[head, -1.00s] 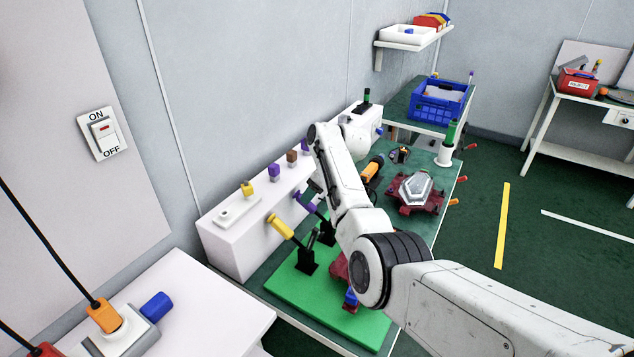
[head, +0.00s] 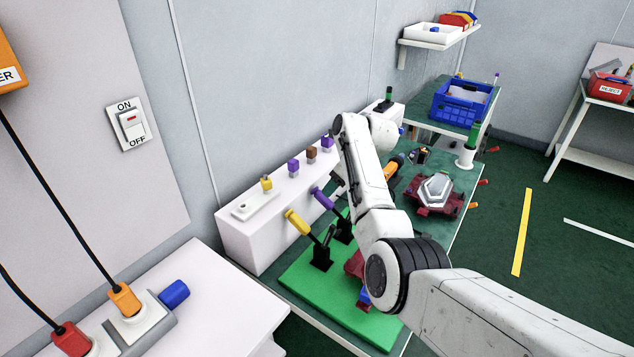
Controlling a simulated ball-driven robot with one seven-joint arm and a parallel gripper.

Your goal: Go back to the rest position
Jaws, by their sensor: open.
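My white arm (head: 375,190) reaches in from the lower right, bends at a dark ringed joint and rises over the workbench. It bends again near the white wall-side ledge. Below and beside the arm are a green mat (head: 310,290) with black stands holding a yellow-handled tool (head: 297,222) and a purple-handled tool (head: 323,199).
The white ledge (head: 240,245) carries yellow, purple and brown pieces. A blue crate (head: 460,104) stands at the back. Green floor (head: 560,290) is open at right.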

